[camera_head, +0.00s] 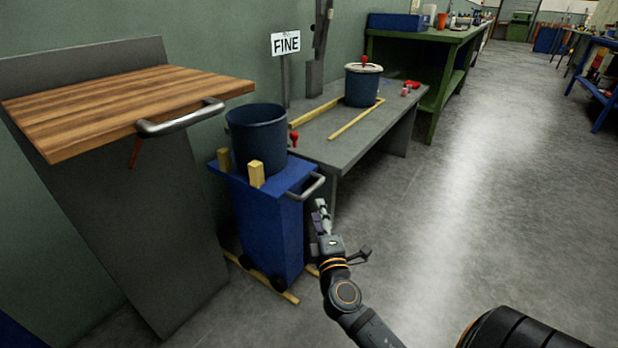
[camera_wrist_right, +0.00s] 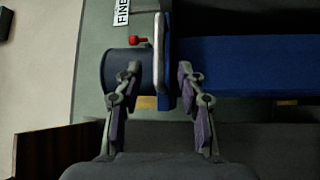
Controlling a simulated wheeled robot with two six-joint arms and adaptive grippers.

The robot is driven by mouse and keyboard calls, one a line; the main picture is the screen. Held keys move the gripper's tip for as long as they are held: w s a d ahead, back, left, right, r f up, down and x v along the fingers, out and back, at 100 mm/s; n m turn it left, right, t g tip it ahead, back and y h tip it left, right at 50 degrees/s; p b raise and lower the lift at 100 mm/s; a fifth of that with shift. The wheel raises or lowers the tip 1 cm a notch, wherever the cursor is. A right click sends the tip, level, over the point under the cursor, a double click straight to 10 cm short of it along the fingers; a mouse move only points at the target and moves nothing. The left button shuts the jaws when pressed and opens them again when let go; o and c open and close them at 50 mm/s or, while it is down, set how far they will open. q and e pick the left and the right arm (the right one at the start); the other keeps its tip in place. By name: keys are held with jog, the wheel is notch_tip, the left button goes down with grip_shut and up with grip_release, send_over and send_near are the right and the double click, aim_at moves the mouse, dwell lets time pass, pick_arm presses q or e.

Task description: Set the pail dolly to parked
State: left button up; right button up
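The pail dolly (camera_head: 268,225) is a blue box on small dark wheels, with a blue top, wooden blocks and a grey bar handle (camera_head: 306,187) on its right side. A dark blue pail (camera_head: 260,140) stands upright on it. The dolly's base is between pale wooden floor strips (camera_head: 262,282). My right gripper (camera_head: 320,206) is just right of the handle. In the right wrist view my right gripper (camera_wrist_right: 158,75) is open, and the handle (camera_wrist_right: 158,50) appears between its fingertips; contact cannot be told. My left gripper is out of view.
A grey bench (camera_head: 345,140) behind the dolly bears a lidded pot (camera_head: 362,85) and wooden strips. A "FINE" sign (camera_head: 286,43) stands there. A grey stand with a wooden top (camera_head: 120,95) and handle is at left. The floor (camera_head: 490,200) at right is clear.

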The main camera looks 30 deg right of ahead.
aim_at(313, 185)
jog(key=x, duration=1)
jog(key=shift+d+b, duration=0.1)
jog(key=shift+b, duration=0.25)
grip_shut()
